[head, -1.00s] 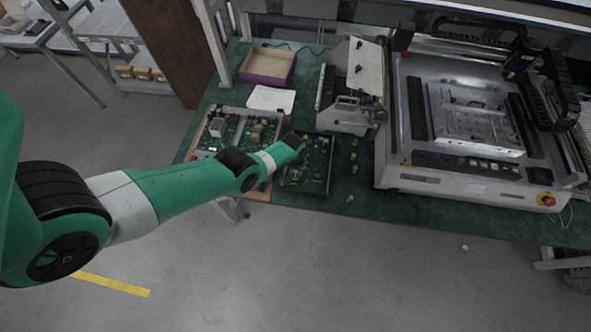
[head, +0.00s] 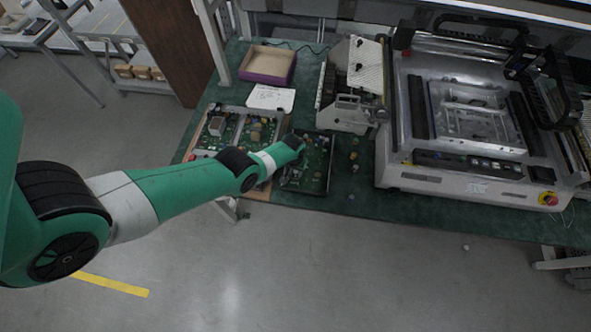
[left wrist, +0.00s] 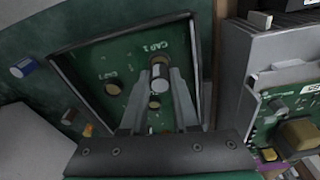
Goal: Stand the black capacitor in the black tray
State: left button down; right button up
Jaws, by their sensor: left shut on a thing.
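The black tray (head: 319,190) lies on the green table mat at the front, and its rim (left wrist: 193,60) shows in the left wrist view. It holds a green board with printed CAP labels and round marks. My left gripper (left wrist: 160,78) is shut on a small cylinder with a pale grey end, which I take as the black capacitor (left wrist: 158,84). It is held over the board near a CAP 1 label. I cannot tell whether it touches the board. In the head view the left gripper (head: 301,147) is over the tray and its fingertips are hard to make out.
A blue-and-white capacitor (left wrist: 22,68) lies outside the tray. Several small parts (head: 354,155) lie right of the tray. A populated circuit-board case (head: 220,127) stands close on the left. A large machine (head: 465,180) fills the right side. An open box (head: 268,66) is behind.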

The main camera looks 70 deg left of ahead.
pick_arm(q)
jog(key=shift+f, duration=0.3)
dwell(0.6)
jog(key=shift+f+b, duration=0.3)
jog(key=shift+b, duration=0.15)
jog(key=c, duration=0.6)
grip_release()
jog(key=c, duration=0.3)
jog(key=shift+c, duration=0.2)
notch_tip(320, 180, up, 7)
jog(key=p, duration=0.7)
jog(key=shift+r, duration=0.1)
